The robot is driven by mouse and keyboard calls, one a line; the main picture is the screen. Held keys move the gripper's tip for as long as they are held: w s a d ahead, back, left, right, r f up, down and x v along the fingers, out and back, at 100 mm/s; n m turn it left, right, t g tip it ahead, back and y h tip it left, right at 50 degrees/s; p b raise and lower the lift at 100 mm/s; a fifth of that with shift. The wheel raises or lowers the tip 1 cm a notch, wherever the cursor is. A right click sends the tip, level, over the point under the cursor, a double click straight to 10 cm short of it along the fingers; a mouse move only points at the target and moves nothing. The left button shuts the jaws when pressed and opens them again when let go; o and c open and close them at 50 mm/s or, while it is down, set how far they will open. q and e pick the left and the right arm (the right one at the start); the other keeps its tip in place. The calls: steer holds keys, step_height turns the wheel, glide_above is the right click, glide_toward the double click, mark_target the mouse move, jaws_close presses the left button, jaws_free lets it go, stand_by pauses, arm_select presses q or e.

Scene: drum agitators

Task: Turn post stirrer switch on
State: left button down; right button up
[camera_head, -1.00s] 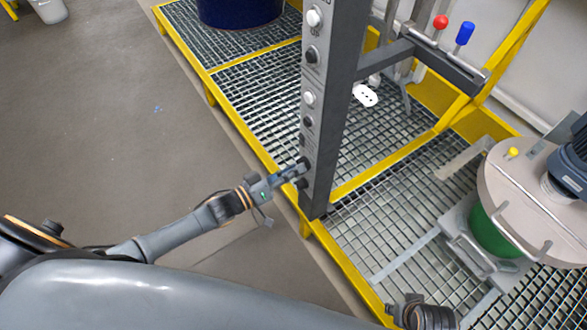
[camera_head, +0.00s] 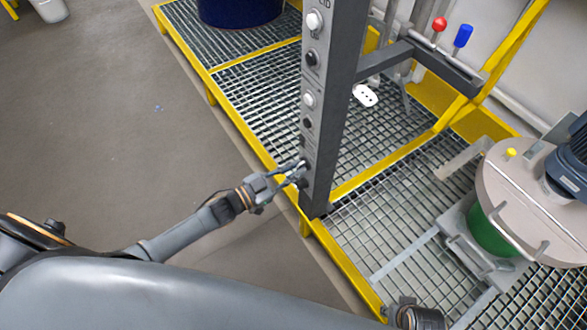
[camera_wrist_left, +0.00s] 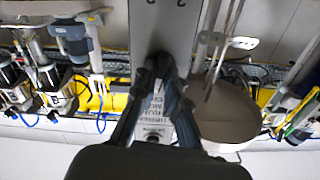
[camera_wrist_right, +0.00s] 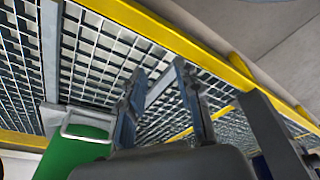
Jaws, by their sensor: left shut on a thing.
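The grey control post (camera_head: 336,110) stands upright on the grating, with a column of white and black knobs on its face. My left gripper (camera_head: 298,171) is at the lowest part of that column, shut on a dark switch knob (camera_wrist_left: 161,64). The fingers mostly cover the knob; its angle cannot be read. In the left wrist view the fingertips meet the post face, with a partly covered label plate between the fingers. My right gripper (camera_wrist_right: 155,88) is open and empty above the grating; in the head view only part of its arm shows at the bottom edge.
A yellow-edged grating platform (camera_head: 256,54) carries the post. A green drum with a lid and motor (camera_head: 490,232) stands at right, a blue drum (camera_head: 238,10) at the back. Red (camera_head: 440,23) and blue (camera_head: 463,34) handles sit behind the post. Floor at left is mostly clear.

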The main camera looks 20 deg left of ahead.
arm_select(q)
steer(key=m, duration=0.2)
steer(key=shift+m, duration=1.6)
arm_select(e)
steer(key=shift+s+r, duration=0.25)
steer(key=shift+r, duration=0.05)
arm_select(q)
steer(key=shift+m, duration=0.3)
arm_select(e)
steer(key=shift+r, duration=0.1)
steer(key=shift+w, duration=0.15)
arm_select(q)
steer(key=c, duration=1.4)
jaws_free()
arm_select(e)
steer(key=shift+w, duration=0.1)
arm_select(q)
steer(key=shift+s+a, duration=0.1)
arm_select(e)
steer(key=shift+d, duration=0.1)
arm_select(q)
steer(key=v, duration=1.2)
